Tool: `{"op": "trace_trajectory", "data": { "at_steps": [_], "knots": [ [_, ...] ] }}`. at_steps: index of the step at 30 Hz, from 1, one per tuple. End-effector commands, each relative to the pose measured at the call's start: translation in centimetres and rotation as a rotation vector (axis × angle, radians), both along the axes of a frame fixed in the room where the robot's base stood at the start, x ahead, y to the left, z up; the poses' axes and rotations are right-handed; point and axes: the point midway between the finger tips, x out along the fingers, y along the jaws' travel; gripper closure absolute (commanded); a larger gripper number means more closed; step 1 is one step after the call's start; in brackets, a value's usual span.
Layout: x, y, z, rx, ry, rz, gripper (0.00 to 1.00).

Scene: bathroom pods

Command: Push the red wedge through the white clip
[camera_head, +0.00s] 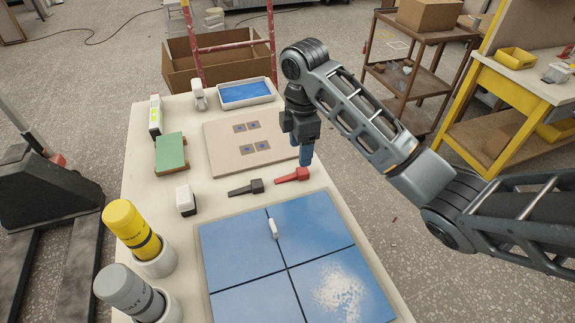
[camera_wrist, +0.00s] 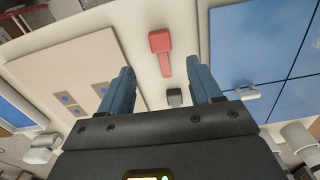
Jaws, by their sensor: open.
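The red wedge (camera_head: 292,175) lies flat on the pale table between the beige board and the blue tiled panel; it also shows in the wrist view (camera_wrist: 161,50). The white clip (camera_head: 273,228) stands on the seam between two blue tiles (camera_head: 230,245), and it also shows in the wrist view (camera_wrist: 247,91). My gripper (camera_head: 306,157) points down just above and beyond the red wedge's thick end. In the wrist view its two blue fingers (camera_wrist: 160,68) are spread with nothing held, and the wedge shows in the gap between them.
A black wedge (camera_head: 246,188) lies left of the red one. The beige board (camera_head: 222,150) with small tile pads lies behind. A white block (camera_head: 185,201), a green block (camera_head: 170,154), and yellow (camera_head: 131,229) and grey (camera_head: 129,291) bottles stand along the left side.

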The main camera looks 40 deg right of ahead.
Motion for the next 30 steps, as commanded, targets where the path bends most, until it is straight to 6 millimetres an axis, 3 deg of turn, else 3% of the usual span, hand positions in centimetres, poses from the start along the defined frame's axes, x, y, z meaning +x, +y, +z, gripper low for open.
{"op": "trace_trajectory", "data": {
  "at_steps": [3,11,21,28,30],
  "knots": [
    [0.0,0.2,-1.7,0.004,0.001,0.000,0.36],
    [0.0,0.2,-3.4,0.002,0.001,0.001,0.36],
    [0.0,0.3,-7.3,0.001,0.003,-0.001,0.36],
    [0.0,0.3,-7.6,0.000,0.001,0.000,0.36],
    [0.0,0.3,-7.5,0.000,0.001,0.000,0.41]
  ]
}}
